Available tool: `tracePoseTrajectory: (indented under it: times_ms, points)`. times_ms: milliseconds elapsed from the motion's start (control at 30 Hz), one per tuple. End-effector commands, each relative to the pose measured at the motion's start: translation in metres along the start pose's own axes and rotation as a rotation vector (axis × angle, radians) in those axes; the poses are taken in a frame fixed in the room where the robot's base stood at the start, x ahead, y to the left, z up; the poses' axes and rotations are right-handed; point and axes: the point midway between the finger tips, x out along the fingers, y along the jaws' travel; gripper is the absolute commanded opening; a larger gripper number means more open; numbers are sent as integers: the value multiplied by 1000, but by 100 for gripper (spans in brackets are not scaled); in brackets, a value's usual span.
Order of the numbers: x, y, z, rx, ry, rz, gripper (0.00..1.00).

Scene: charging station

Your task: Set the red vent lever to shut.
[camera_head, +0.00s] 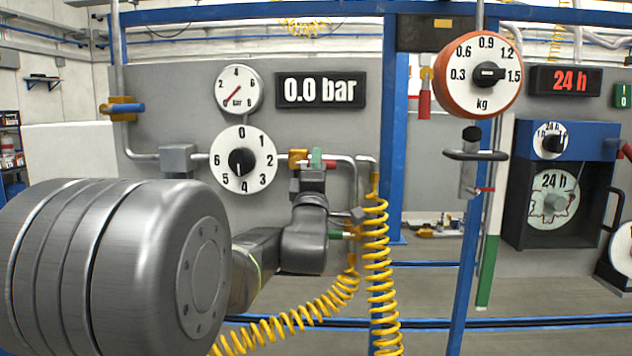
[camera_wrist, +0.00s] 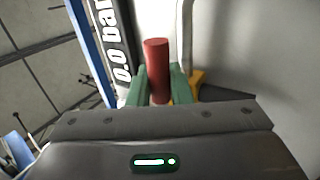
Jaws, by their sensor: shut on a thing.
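The red vent lever (camera_wrist: 157,68) stands between the two green fingers of my gripper (camera_wrist: 158,88) in the wrist view. The fingers press on it from both sides, and its rounded top sticks out beyond them. A yellow brass fitting (camera_wrist: 195,79) shows just behind the right finger. In the head view my gripper (camera_head: 316,160) is at the pipe right of the white 0–6 dial. A small red end of the lever (camera_head: 329,164) shows beside the green finger, and the brass valve body (camera_head: 297,158) is to its left. The lever's pivot is hidden.
The display (camera_head: 320,90) reads 0.0 bar above my gripper, beside a round gauge (camera_head: 238,90). Yellow coiled hoses (camera_head: 379,270) hang close on the right. A blue post (camera_head: 393,120) and an orange kg dial (camera_head: 478,74) stand further right.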

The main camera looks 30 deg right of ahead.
Motion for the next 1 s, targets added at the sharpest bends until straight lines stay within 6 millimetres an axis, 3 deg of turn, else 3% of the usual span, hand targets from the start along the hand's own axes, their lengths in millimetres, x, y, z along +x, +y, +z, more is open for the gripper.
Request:
tracePoseTrajectory:
  times_ms: [633,667,767,1000]
  points:
    - [1,1,0,-44,30,-1,0]
    - [1,1,0,-44,30,-1,20]
    - [1,1,0,-44,30,-1,38]
    - [1,2,0,-43,29,-1,38]
